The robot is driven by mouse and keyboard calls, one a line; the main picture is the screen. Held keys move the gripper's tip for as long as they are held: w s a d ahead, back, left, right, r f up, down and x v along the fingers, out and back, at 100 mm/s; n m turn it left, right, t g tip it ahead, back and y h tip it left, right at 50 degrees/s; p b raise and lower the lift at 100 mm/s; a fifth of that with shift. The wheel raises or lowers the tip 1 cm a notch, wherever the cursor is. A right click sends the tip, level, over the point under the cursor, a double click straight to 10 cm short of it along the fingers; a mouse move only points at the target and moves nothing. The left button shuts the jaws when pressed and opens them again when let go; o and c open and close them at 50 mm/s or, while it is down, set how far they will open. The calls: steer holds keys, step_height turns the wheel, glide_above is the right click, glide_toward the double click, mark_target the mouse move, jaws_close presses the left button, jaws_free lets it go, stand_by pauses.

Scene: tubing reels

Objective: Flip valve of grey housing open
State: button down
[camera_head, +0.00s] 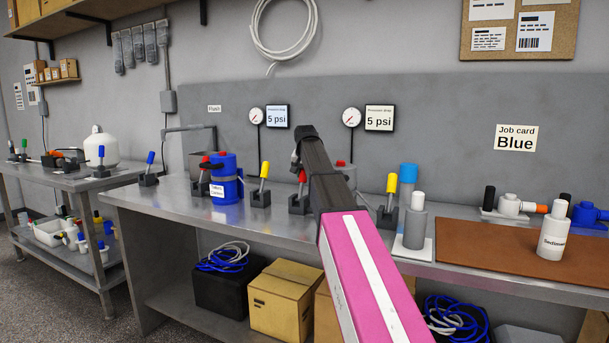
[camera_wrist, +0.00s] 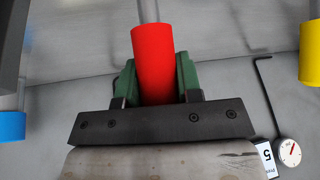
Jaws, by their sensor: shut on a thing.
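In the head view the red handle (camera_head: 302,176) shows just below my gripper (camera_head: 296,160), on a dark valve base (camera_head: 298,205). My arm covers part of this valve. I cannot tell which housing this valve belongs to.
Yellow-handled levers (camera_head: 265,170) and (camera_head: 391,183) flank my arm. A blue housing (camera_head: 224,180) stands left, a blue-topped cylinder (camera_head: 408,174) right. A labelled bottle (camera_head: 553,232) stands on the brown mat (camera_head: 480,255). Two gauges (camera_head: 256,116) and (camera_head: 351,117) hang behind.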

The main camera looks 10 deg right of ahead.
mark_target(301, 176)
steer(key=shift+s+a+r+t+h, duration=0.2)
steer(key=shift+s+a+t+h, duration=0.1)
steer(key=shift+s+t, duration=0.25)
steer(key=shift+s+a+r+t+h, duration=0.2)
steer(key=shift+s+a+t, duration=0.1)
steer(key=shift+s+t, duration=0.2)
steer(key=shift+s+a+r+t+h, duration=0.1)
steer(key=shift+s+a+t+h, duration=0.25)
steer(key=shift+s+t, duration=0.2)
steer(key=shift+s+a+r+t+h, duration=0.1)
steer(key=shift+s+a+t+h, duration=0.25)
steer(key=shift+s, duration=0.25)
steer(key=shift+s+a+f+n+t+h, duration=0.1)
steer(key=shift+s+a+n+t+h, duration=0.05)
steer(key=shift+s+a+t+h, duration=0.55)
steer(key=shift+s+a+f+n+t+h, duration=0.1)
steer(key=shift+s+a+n+t, duration=0.1)
steer(key=shift+s+t, duration=0.45)
steer(key=shift+s+a+f+n+t+h, duration=0.15)
steer(key=shift+s+a+t+h, duration=0.25)
steer(key=shift+t, duration=0.6)
steer(key=c, duration=0.8)
jaws_free()
steer(key=shift+s+r, duration=0.1)
steer(key=v, duration=1)
steer(key=shift+s+a, duration=0.2)
steer(key=shift+s, duration=0.1)
